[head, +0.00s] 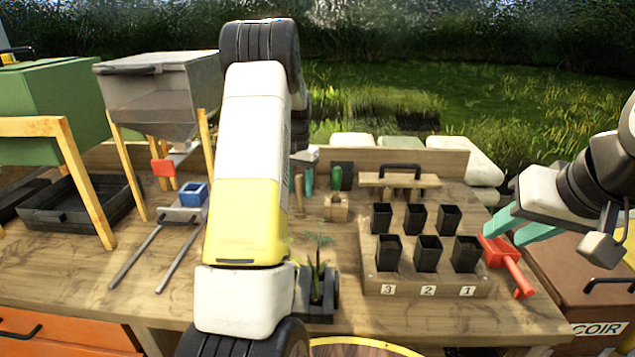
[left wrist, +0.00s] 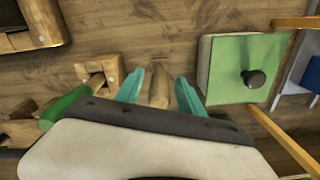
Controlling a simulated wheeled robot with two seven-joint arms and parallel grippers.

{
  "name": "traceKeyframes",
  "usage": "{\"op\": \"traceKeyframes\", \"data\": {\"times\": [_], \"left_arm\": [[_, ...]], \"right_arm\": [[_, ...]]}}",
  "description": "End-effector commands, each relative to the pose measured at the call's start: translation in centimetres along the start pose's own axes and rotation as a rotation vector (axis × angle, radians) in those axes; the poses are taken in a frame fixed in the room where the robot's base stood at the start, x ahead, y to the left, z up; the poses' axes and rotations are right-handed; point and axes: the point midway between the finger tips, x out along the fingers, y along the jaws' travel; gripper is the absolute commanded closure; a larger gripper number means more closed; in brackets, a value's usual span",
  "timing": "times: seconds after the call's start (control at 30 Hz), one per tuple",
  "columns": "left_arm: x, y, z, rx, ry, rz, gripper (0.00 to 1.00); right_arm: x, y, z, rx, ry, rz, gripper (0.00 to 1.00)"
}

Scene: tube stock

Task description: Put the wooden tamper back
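The wooden tamper (head: 299,190) stands at the back of the bench, just right of my left arm in the head view. In the left wrist view, its wooden top (left wrist: 158,88) lies between the teal fingers of my left gripper (left wrist: 160,82), with a gap on each side. The left gripper is open; in the head view my arm partly hides it. A small wooden block with a square hole (head: 338,208) is to the right; it also shows in the left wrist view (left wrist: 100,76). My right gripper (head: 517,228) is open above a red scoop (head: 517,275) at the right.
A green-handled tool (head: 336,178) stands near the block. A wooden rack (head: 425,287) holds several black pots. A potted seedling (head: 317,285) is in front. A green-topped box with a knob (left wrist: 250,60) is close to the left gripper. Metal rails (head: 140,262) lie left.

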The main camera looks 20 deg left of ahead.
Motion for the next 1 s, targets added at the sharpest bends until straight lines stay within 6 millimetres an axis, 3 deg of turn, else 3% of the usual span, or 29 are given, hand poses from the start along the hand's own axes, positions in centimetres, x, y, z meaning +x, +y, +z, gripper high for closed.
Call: {"op": "traceKeyframes", "data": {"times": [0.27, 0.7, 1.0], "left_arm": [[-1.4, 0.0, -0.1, 0.0, 0.005, -0.001, 0.54], [-10.2, 0.0, -0.1, 0.001, 0.004, -0.001, 0.54], [-13.4, 0.6, 0.7, -0.002, 0.021, 0.006, 0.54]], "right_arm": [[0.0, 0.0, 0.0, 0.0, 0.0, 0.0, 0.66], [0.0, 0.0, 0.0, 0.0, 0.0, 0.0, 0.66], [0.0, 0.0, 0.0, 0.0, 0.0, 0.0, 0.66]]}}
